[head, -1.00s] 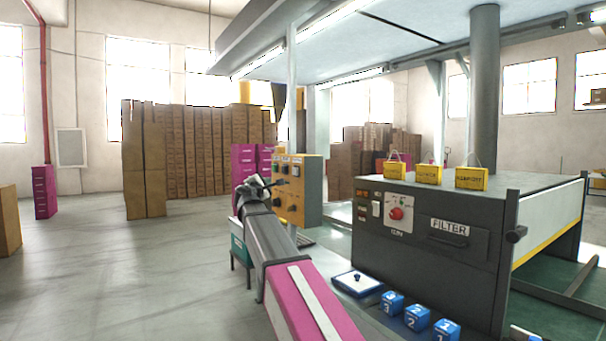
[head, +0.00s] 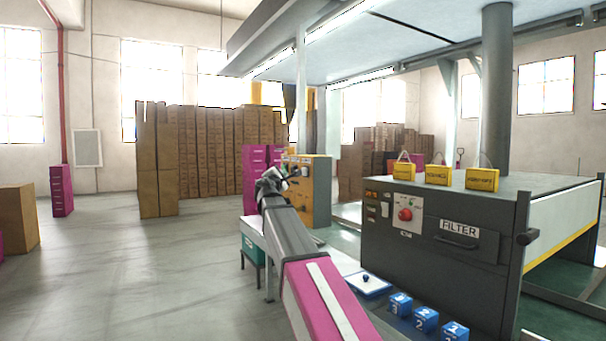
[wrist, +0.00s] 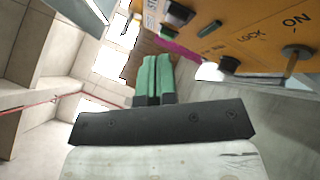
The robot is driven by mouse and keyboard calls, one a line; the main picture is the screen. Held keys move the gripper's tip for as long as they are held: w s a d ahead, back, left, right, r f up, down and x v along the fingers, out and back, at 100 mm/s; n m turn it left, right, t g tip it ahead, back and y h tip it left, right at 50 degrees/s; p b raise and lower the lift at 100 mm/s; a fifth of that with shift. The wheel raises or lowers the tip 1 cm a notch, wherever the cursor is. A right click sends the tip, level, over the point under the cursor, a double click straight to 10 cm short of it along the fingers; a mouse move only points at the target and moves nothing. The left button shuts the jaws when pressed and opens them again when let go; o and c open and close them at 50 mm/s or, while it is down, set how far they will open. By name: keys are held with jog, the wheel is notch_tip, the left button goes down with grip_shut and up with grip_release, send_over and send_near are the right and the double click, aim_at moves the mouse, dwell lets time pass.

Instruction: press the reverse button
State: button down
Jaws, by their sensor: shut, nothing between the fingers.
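The orange control box (head: 318,190) stands behind the end of my arm in the head view, its front seen at a steep angle. The labels are tilted and only partly legible, so I cannot tell which one is the reverse button. My gripper (head: 272,181) is just left of the box. Its green fingers (wrist: 155,80) are together and empty, apart from the panel in the picture.
A dark grey machine (head: 440,225) with a red knob (head: 405,214) and yellow tags stands at the right. Blue numbered cubes (head: 426,318) and a blue-edged tray (head: 366,285) lie in front of it. Stacked cartons (head: 215,150) stand behind. The floor at the left is open.

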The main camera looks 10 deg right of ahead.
aim_at(305, 172)
jog(key=shift+w+d, duration=0.3)
jog(key=shift+d, duration=0.55)
jog(key=shift+w+d, duration=0.25)
jog(key=shift+d, duration=0.6)
jog(key=shift+w+d, duration=0.3)
jog(key=shift+d, duration=0.55)
jog(key=shift+w+d, duration=0.15)
jog(key=shift+d, duration=0.25)
